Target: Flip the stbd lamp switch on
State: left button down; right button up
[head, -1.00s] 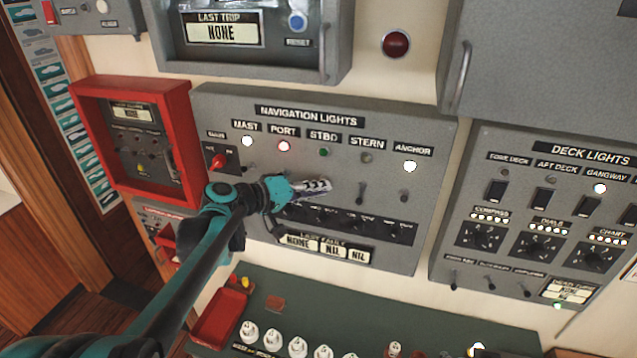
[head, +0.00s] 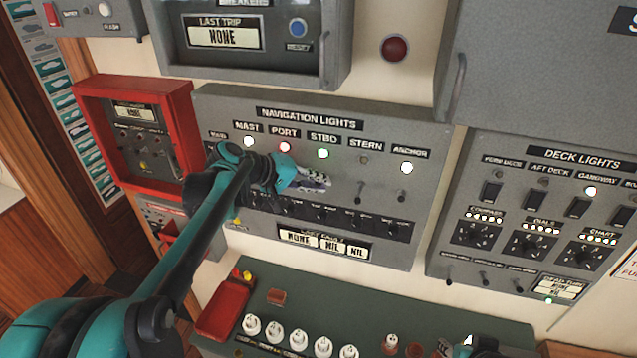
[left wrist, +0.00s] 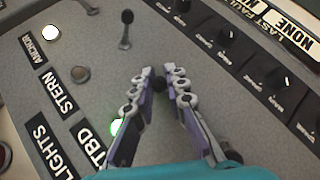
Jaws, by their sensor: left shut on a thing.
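The navigation lights panel (head: 228,106) is a grey box with a row of labelled lamps and lever switches. The stbd lamp (head: 323,153) glows green under its label; it also shows in the left wrist view (left wrist: 116,126). My left gripper (head: 326,181) is below that lamp, with its fingers at the panel face. In the left wrist view its fingertips close around the dark knob of the stbd switch (left wrist: 160,84). The fingers hide most of the lever, so its exact tilt cannot be told.
The stern switch (head: 360,190) and anchor switch (head: 403,194) stand to the right. A row of dark knobs (head: 345,222) lies just below the gripper. The open red box (head: 88,90) is at left and the deck lights panel (head: 470,205) at right.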

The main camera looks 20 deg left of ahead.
pick_arm(q)
jog(key=c, duration=1.5)
grip_release()
jog(key=v, duration=1.2)
jog(key=s+d+f+m+y+b, duration=0.2)
jog(key=s+f+b, duration=0.4)
jog(key=f+b, duration=0.4)
jog(key=s+d+f+m+y+b, duration=0.2)
jog(key=s+f+b, duration=0.4)
jog(key=f, duration=1.7)
jog(key=s+d+f+m+g+y+b, duration=0.1)
jog(key=s+d+f+y+b, duration=0.2)
jog(key=s+f+b, duration=0.4)
notch_tip(320, 180, down, 10)
jog(key=y+b, duration=0.1)
jog(key=b, duration=0.6)
jog(key=shift+m, duration=0.4)
